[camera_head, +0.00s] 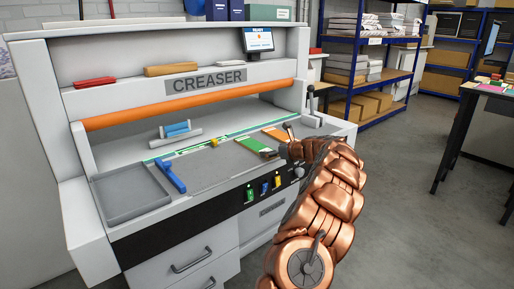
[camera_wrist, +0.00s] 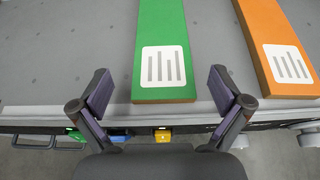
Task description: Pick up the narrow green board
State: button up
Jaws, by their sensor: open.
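The narrow green board (camera_head: 253,143) lies flat on the bed of the creaser machine, near its front edge. In the wrist view the green board (camera_wrist: 163,25) runs away from me, with a white striped label on its near end. My gripper (camera_wrist: 160,92) is open, with one finger on each side of the board's near end and gaps on both sides. In the head view my gripper (camera_head: 272,154) is at the near end of the board, small and partly hidden by my arm. I cannot tell its exact height above the bed.
An orange board (camera_wrist: 270,35) lies close to the right of the green one; it also shows in the head view (camera_head: 277,134). A blue bar (camera_head: 171,177) and a grey tray (camera_head: 130,208) are to the left. An orange roller (camera_head: 190,104) spans the machine behind.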

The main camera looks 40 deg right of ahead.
aim_at(263, 149)
jog(key=shift+x, duration=2.3)
jog(key=shift+d+r, duration=0.1)
jog(key=shift+r, duration=0.05)
jog(key=c, duration=1.2)
jog(key=shift+r, duration=0.1)
